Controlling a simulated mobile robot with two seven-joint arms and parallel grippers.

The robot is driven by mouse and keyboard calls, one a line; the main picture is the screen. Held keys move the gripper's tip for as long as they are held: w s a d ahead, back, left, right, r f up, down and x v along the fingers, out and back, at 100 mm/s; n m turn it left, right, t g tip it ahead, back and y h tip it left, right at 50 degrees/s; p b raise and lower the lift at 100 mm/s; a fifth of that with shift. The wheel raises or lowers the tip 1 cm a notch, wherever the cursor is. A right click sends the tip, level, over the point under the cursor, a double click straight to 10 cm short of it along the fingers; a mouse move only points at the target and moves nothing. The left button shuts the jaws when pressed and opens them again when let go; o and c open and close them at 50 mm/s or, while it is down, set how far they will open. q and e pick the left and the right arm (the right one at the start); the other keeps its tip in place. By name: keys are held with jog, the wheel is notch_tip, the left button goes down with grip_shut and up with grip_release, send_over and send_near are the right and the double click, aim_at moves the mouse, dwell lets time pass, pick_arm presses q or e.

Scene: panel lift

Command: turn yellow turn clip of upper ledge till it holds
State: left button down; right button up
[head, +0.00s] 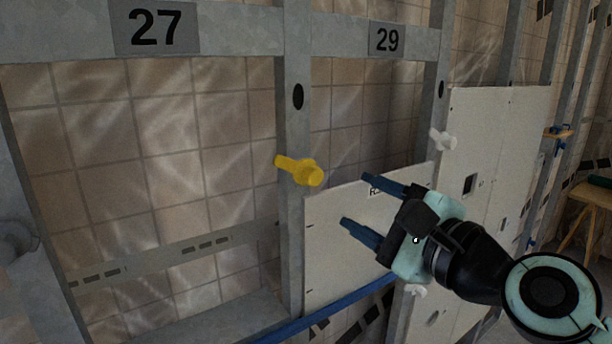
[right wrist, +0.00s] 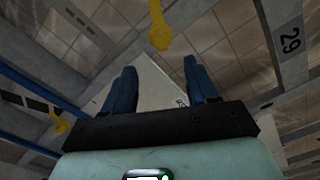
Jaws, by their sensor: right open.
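The upper yellow turn clip (head: 308,173) sits on the upright at the upper left corner of a white panel (head: 335,240). Its handle points left, away from the panel. In the right wrist view the clip (right wrist: 159,36) is ahead of the fingers, beyond their tips. My right gripper (head: 357,200) is open and empty in front of the panel, right of the clip and apart from it. Its two blue fingers also show in the right wrist view (right wrist: 160,70). A second yellow clip (right wrist: 60,124) shows at the lower left there. My left gripper is not in view.
A blue ledge (head: 330,310) runs under the panel. White clips (head: 442,140) sit on the right upright, beside another white panel (head: 495,150). Number plates 27 (head: 155,28) and 29 (head: 387,40) mark the top rail. The bay at left is open to tiles.

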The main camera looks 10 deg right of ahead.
aim_at(316, 178)
jog(key=p+x, duration=0.6)
jog(key=x, duration=0.6)
jog(key=shift+w+r, duration=0.15)
jog(key=shift+w, duration=0.1)
jog(key=shift+w+a, duration=0.15)
jog(key=shift+w, duration=0.2)
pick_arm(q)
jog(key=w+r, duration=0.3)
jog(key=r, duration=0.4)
pick_arm(e)
jog(key=shift+s, duration=0.1)
jog(key=shift+c, duration=0.7)
jog(key=c, duration=0.9)
